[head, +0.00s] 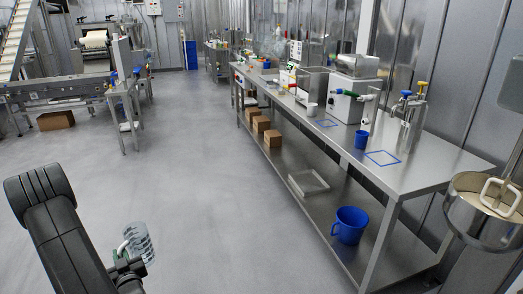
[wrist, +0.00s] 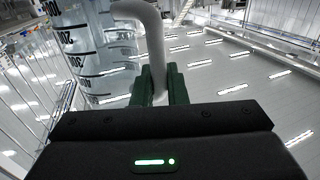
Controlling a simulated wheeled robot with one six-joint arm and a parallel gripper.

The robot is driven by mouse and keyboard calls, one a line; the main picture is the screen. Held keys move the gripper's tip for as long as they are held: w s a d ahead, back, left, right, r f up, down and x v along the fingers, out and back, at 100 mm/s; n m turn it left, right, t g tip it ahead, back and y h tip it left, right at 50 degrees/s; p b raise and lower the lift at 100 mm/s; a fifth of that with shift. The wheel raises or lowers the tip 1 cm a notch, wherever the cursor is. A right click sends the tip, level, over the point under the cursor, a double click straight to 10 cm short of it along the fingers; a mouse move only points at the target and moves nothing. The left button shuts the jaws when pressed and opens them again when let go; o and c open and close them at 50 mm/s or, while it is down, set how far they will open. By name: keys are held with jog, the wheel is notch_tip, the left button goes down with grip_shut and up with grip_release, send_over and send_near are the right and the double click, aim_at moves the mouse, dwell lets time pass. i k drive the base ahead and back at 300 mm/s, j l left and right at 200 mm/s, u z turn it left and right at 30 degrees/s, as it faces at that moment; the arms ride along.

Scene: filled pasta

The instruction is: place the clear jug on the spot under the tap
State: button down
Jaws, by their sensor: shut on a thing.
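The clear jug (head: 140,243), with dark markings and a pale handle, is held above the floor at the lower left of the head view. My gripper (head: 127,266) is shut on its handle. In the wrist view the green fingers (wrist: 161,85) clasp the handle, with the jug's marked wall (wrist: 88,45) at left. Steel vessels with blue and yellow tap handles (head: 408,93) stand on the steel bench at right. A blue square outline (head: 382,158) lies on the bench in front of them. Another blue outline (head: 326,123) lies farther back by a white machine. Which outline is under the tap is unclear.
The steel bench (head: 440,167) runs along the right wall. A blue cup (head: 361,139) stands near the closer outline. A blue bucket (head: 349,225) and cardboard boxes (head: 272,140) sit on the lower shelf. A mixer bowl (head: 482,215) is at far right. The floor between is clear.

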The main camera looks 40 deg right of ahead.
aim_at(378, 159)
jog(key=i+l+z, duration=0.1)
jog(key=z, duration=1.5)
jog(key=i+j+z, duration=0.1)
jog(key=z, duration=0.3)
jog(key=i+j+z, duration=0.2)
jog(key=z, duration=0.2)
jog(key=i+j+z, duration=0.1)
jog(key=z, duration=0.3)
jog(key=j+z, duration=0.4)
jog(key=i+j+z, duration=0.15)
jog(key=j+z, duration=0.3)
jog(key=j, duration=0.5)
jog(key=j+z, duration=0.5)
jog(key=j, duration=1.25)
